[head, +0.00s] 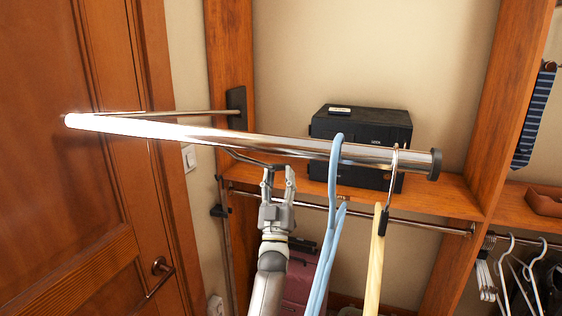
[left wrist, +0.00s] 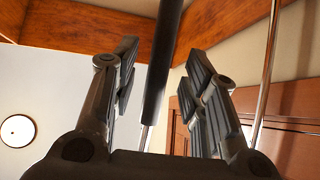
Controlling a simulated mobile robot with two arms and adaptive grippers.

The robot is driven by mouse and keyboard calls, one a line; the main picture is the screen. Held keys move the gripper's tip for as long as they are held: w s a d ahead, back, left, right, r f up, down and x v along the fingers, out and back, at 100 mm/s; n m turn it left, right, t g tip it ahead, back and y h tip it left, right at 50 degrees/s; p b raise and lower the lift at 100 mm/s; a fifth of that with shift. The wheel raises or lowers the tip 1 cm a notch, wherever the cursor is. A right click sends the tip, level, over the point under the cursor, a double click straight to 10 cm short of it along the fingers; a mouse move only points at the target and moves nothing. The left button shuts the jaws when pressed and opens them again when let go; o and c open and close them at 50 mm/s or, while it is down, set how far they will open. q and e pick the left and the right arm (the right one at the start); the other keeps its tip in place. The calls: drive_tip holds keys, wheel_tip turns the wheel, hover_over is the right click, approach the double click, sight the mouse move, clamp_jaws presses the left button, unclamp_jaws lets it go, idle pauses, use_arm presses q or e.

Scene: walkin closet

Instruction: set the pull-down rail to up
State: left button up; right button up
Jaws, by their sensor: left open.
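The pull-down rail (head: 210,134) is a shiny chrome bar reaching out across the head view, with a dark end cap at its right end. A thin chrome side arm (head: 170,113) joins its left part to a dark bracket (head: 237,108) on the wooden upright. A thin dark rod (head: 250,159) shows just below the rail. My left gripper (head: 279,173) points up under the rail, open. In the left wrist view a dark rod (left wrist: 160,65) runs between its two spread fingers (left wrist: 163,90); I cannot tell whether they touch it. My right gripper is not in view.
A blue hanger (head: 325,245) and a yellow hanger (head: 375,265) hang from the rail, right of my left gripper. A black box (head: 360,125) stands on the shelf behind. A lower fixed rail (head: 410,221) runs below. A wooden door (head: 60,200) is at the left.

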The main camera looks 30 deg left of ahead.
sight(280, 167)
use_arm(q)
drive_tip(key=shift+p+x, duration=0.4)
drive_tip(key=shift+x, duration=1.3)
clamp_jaws()
